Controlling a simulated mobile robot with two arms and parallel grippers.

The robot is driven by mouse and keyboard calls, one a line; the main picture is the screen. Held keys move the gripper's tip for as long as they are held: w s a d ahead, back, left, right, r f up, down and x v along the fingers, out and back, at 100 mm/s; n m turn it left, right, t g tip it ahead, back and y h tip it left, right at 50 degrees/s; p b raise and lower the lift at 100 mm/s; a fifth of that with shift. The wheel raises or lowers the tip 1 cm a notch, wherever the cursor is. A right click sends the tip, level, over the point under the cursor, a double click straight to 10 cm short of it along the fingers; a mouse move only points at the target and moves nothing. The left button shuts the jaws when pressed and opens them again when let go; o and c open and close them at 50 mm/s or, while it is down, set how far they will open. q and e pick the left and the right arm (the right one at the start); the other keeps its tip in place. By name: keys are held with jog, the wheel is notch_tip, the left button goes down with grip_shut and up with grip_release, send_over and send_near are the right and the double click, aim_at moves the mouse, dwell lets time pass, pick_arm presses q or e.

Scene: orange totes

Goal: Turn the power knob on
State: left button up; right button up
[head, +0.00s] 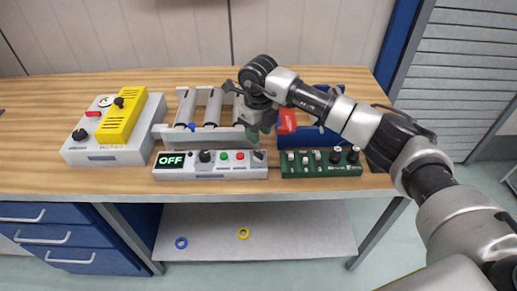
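A white control panel (225,172) lies near the front edge of the bench. Its display (171,160) reads OFF in green. Beside the display is a black knob (205,156), then a green and a red button, and a grey-black knob (258,155) at the right end. No label that I can read tells which knob is the power knob. My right gripper (260,133) points down just behind and above the panel's right end. It appears apart from the right-end knob, and its finger gap is too small to judge. My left gripper is out of view.
A green switch box (320,170) stands right of the panel. A blue bin (318,134) and a red part (287,121) are close to my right gripper. A grey roller rack (205,136) is behind the panel. A white box with a yellow unit (122,118) stands left.

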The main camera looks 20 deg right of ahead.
aim_at(258, 152)
notch_tip(258, 152, down, 8)
jog(key=shift+r+p, duration=0.15)
jog(key=shift+p, duration=0.5)
jog(key=shift+c, duration=0.4)
grip_shut()
